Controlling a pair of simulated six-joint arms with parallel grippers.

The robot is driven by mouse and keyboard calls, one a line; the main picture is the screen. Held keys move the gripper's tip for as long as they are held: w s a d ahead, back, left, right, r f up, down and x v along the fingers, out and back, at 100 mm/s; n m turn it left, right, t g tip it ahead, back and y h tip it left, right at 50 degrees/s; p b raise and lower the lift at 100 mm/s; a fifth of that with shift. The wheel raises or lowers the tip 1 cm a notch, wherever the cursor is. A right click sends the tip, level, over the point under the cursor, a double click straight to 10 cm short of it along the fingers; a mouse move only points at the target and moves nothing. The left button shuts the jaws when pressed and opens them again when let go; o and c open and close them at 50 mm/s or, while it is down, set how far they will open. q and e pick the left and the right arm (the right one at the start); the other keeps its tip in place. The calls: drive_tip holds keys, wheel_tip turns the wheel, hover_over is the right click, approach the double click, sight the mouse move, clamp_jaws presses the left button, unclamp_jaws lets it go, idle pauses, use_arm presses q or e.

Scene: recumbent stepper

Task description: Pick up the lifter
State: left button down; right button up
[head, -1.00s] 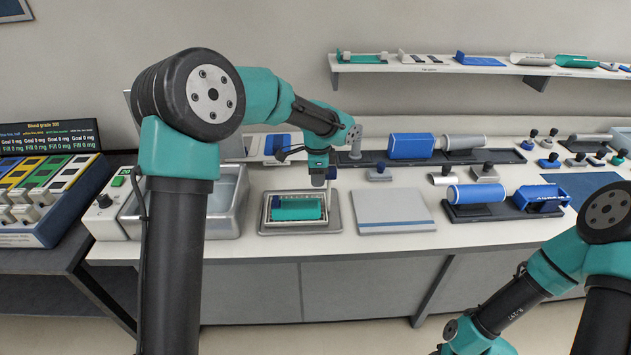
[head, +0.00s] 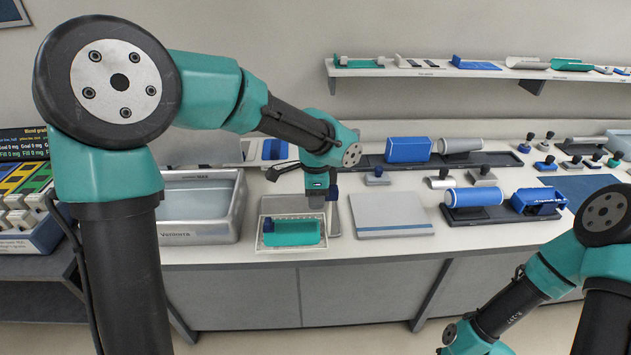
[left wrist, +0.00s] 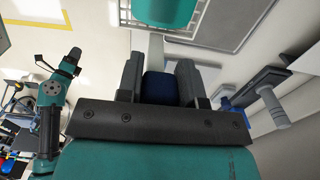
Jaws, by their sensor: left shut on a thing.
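My left gripper (head: 316,203) is over the front of the counter, at the right end of a pale plate (head: 289,249) carrying a teal block (head: 292,233). In the left wrist view its jaws (left wrist: 160,72) are shut on a dark blue grip (left wrist: 160,88), which I take to be the lifter's handle. How the grip joins the plate is hidden in the head view. A teal rounded body (left wrist: 165,12) shows beyond the fingertips in the wrist view. My right gripper is out of view; only its arm shows at lower right.
A sink-like basin (head: 200,236) stands left of the plate, and a flat grey panel (head: 391,214) lies to the right. A blue roller (head: 474,195) and several knobbed tools stand farther right. A shelf (head: 430,71) runs along the wall. Open floor lies in front.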

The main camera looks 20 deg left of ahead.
use_arm(q)
drive_tip(key=shift+s+d+r, duration=0.1)
drive_tip(key=shift+s+d, duration=0.15)
drive_tip(key=shift+s, duration=0.5)
drive_tip(key=shift+s+d+r, duration=0.1)
drive_tip(key=shift+s+d, duration=0.15)
drive_tip(key=shift+s, duration=0.5)
drive_tip(key=shift+s+d+r, duration=0.1)
drive_tip(key=shift+s+d, duration=0.15)
drive_tip(key=shift+s, duration=0.5)
